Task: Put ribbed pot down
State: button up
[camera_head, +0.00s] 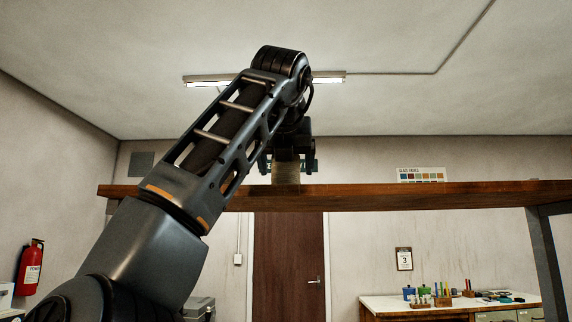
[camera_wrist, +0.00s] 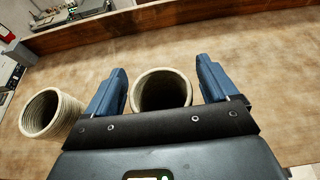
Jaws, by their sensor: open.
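A beige round pot (camera_wrist: 162,90) with an open mouth stands on the wooden surface (camera_wrist: 250,70), between the two blue fingers of my gripper (camera_wrist: 162,72) in the wrist view. The fingers are open, with a gap visible on each side of the pot. Its lower side is hidden by my gripper. A second beige pot (camera_wrist: 50,112), with clear ribs, stands apart to the left. In the head view my gripper (camera_head: 288,150) is over the high wooden shelf (camera_head: 400,196), with a beige pot (camera_head: 286,174) below it, partly hidden.
A raised brown edge (camera_wrist: 150,18) runs along the far side of the surface. Bare surface lies to the right of my gripper. Beyond and lower, a workbench (camera_head: 400,306) holds small coloured items. A fire extinguisher (camera_head: 30,264) hangs at left.

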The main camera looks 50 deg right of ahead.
jog(key=b+v, duration=0.3)
jog(key=v, duration=0.9)
jog(key=shift+r, duration=0.2)
